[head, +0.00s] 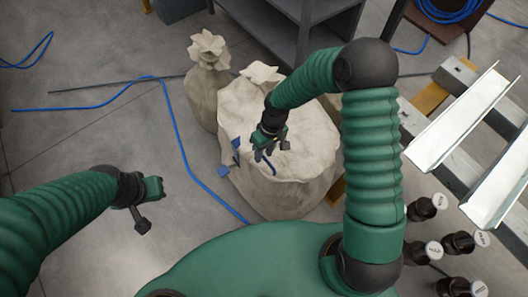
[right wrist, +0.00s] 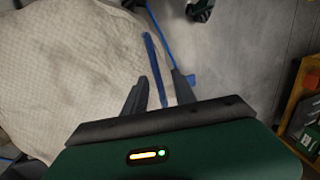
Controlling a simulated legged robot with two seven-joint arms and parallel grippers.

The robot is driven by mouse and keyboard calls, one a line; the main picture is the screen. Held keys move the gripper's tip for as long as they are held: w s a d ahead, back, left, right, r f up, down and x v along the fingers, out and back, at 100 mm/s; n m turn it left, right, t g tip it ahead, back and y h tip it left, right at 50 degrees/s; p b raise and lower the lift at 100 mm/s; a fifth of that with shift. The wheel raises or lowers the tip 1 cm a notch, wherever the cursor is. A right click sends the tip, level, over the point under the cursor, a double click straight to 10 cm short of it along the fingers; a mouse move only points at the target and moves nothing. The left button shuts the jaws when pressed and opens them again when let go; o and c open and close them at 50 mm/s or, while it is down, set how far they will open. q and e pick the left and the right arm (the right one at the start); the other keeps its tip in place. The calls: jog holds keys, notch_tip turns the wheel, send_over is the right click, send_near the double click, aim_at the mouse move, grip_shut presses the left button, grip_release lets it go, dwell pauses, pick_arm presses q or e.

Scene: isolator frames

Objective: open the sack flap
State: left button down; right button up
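A large pale cloth sack (head: 305,130) with a gathered top stands on the floor in the middle of the head view. Small blue pieces (head: 224,170) show at its left side. My right gripper (head: 262,152) is over the sack's near left part, close to them. In the right wrist view the sack cloth (right wrist: 70,70) fills the left, and a blue strip (right wrist: 152,62) runs along its edge. The strip passes between the fingers of my right gripper (right wrist: 160,78), which stand apart. I cannot make out the flap's outline. My left gripper (head: 150,205) is away to the left, over bare floor.
A smaller tied sack (head: 203,90) stands behind left. A blue hose (head: 180,135) crosses the floor. A grey shelf (head: 290,30) is at the back. Dark bottles (head: 425,208) and white metal channels (head: 460,120) are at the right. The floor at left is mostly clear.

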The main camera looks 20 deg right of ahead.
jog(key=shift+d, duration=0.2)
grip_shut()
dwell(1.1)
